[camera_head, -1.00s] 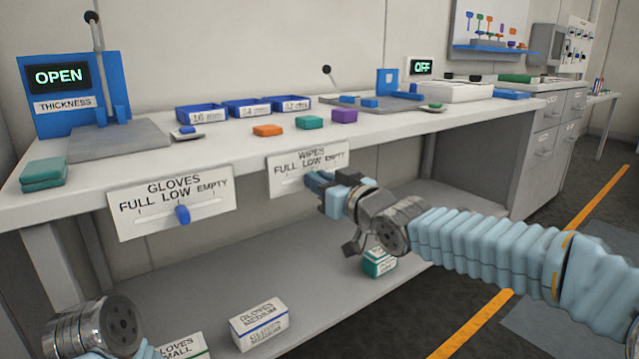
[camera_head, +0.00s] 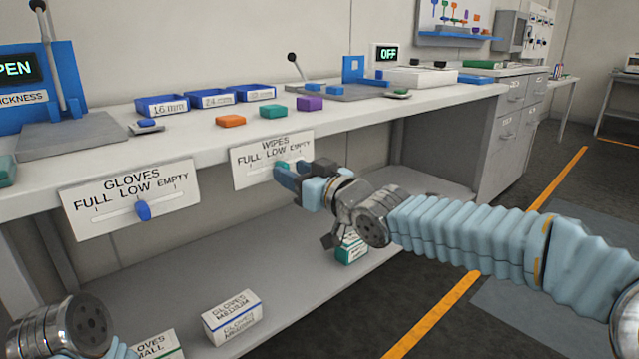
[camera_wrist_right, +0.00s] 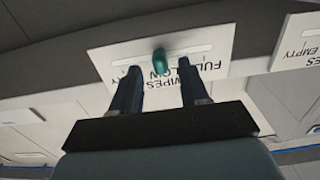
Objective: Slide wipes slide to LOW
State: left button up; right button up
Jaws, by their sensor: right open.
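The wipes sign (camera_head: 243,172) is a white panel on the bench's front edge, marked FULL, LOW, EMPTY along a slot. Its teal slide knob (camera_wrist_right: 160,58) shows in the right wrist view, where the sign appears upside down, and sits level with the word LOW. My right gripper (camera_head: 284,175) is at the sign. In the right wrist view its two dark fingers (camera_wrist_right: 159,82) are open. The knob lies between their lines, near the tips; I cannot tell whether either finger touches it. My left arm's metal wrist shows at the lower left, with its fingers out of view.
The gloves sign (camera_head: 88,195) with a blue knob (camera_head: 143,210) hangs to the left. Blue bins (camera_head: 168,106) and coloured blocks (camera_head: 230,121) stand on the bench above. Boxes (camera_head: 232,318) rest on the lower shelf (camera_head: 180,285). Floor at right is open.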

jog(key=p+v, duration=0.2)
jog(key=v, duration=0.9)
jog(key=shift+s+d+p, duration=0.2)
jog(key=shift+s+p, duration=0.05)
jog(key=shift+p, duration=0.15)
notch_tip(320, 180, down, 29)
jog(key=w+d+m+g+h+p, duration=0.1)
jog(key=d+m+g+h+p, duration=0.1)
jog(key=m+g+h+p, duration=0.3)
jog(key=s+d+f+m+g+h+p, duration=0.1)
jog(key=s+f+m+g, duration=0.3)
jog(key=s+f, duration=1.6)
jog(key=f+g+p, duration=0.1)
jog(key=g, duration=0.3)
jog(key=shift+s+d+g+h, duration=0.2)
jog(key=shift+s+g+h, duration=0.1)
jog(key=shift+s+g, duration=0.1)
